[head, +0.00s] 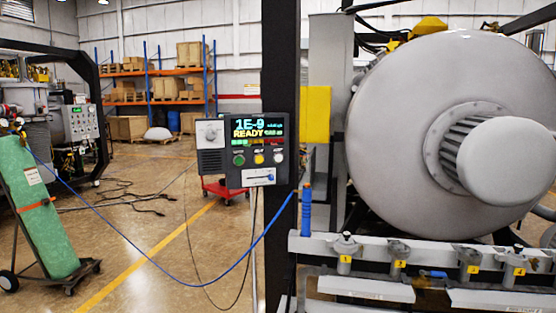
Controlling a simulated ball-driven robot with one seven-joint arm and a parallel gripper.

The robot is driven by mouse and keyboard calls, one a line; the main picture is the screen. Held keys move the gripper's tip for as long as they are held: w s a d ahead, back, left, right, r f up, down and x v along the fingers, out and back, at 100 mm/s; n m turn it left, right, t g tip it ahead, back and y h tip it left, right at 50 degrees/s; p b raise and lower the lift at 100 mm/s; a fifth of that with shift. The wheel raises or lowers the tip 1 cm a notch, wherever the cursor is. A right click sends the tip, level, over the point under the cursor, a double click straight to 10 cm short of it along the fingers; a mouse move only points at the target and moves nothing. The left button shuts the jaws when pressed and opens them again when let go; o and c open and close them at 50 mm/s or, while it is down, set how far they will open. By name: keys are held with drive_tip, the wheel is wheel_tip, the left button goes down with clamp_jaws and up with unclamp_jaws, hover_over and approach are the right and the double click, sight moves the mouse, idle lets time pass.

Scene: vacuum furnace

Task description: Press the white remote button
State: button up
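A dark control panel (240,152) stands on a thin pole near the middle of the head view. Below the screen is a row of three round buttons: a green button (239,160) at the left, a yellow button (259,158) in the middle and the white button (278,158) at the right. The labels above them are too small to read. Nothing covers the white button. My gripper is not in this view.
A large grey vacuum furnace (420,130) fills the right, with numbered valves along a white rail (380,255) below it. A dark post (281,60) stands right behind the panel. A blue hose (130,243) hangs across the front. A green cylinder (42,215) stands on a cart at left.

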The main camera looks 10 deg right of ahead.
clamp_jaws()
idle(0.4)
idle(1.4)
